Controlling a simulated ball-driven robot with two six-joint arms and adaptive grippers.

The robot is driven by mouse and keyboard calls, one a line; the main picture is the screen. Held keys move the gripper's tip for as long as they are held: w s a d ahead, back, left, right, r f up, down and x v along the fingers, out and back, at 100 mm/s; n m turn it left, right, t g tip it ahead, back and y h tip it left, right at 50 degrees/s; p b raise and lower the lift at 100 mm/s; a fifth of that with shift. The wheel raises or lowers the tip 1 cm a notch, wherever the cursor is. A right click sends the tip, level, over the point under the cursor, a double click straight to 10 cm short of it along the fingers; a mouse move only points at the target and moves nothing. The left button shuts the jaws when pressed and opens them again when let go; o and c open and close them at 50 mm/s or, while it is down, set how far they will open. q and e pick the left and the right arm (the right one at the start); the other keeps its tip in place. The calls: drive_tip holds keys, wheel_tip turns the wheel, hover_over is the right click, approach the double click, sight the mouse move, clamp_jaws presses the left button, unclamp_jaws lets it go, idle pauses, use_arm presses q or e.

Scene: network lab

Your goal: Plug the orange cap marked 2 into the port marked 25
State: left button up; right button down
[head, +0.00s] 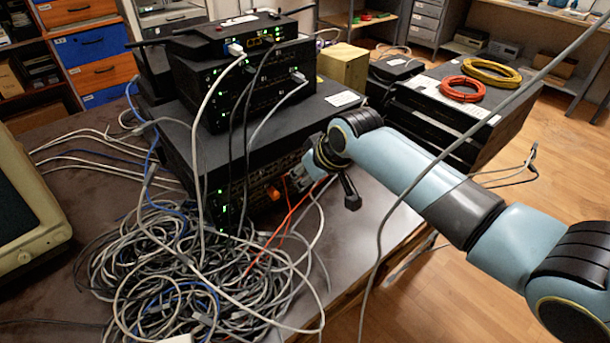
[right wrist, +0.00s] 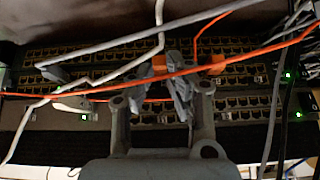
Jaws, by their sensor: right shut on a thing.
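My right gripper (head: 305,178) is at the front of the large black rack unit (head: 240,165), among hanging cables. In the right wrist view its fingers (right wrist: 180,82) are close together in front of rows of ports (right wrist: 150,95). An orange cap (right wrist: 159,64) shows at the fingertips, and the gripper appears shut on it; cables and fingers hide part of the grip. A second orange piece (right wrist: 215,65) shows to the right of the fingers. In the head view an orange piece (head: 273,192) shows just left of the gripper. I cannot read the cap markings or port 25. My left gripper is out of view.
A large tangle of grey cables (head: 180,270) lies on the table before the rack. Orange and white cables cross in front of the fingers. Smaller network devices (head: 235,40) stand on top. A black unit with coiled orange (head: 462,90) and yellow cables (head: 492,71) stands right.

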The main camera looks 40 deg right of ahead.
drive_tip(key=shift+w, duration=0.3)
idle(0.4)
drive_tip(key=c, duration=1.2)
unclamp_jaws()
drive_tip(key=v, duration=1.2)
drive_tip(key=shift+a, duration=0.1)
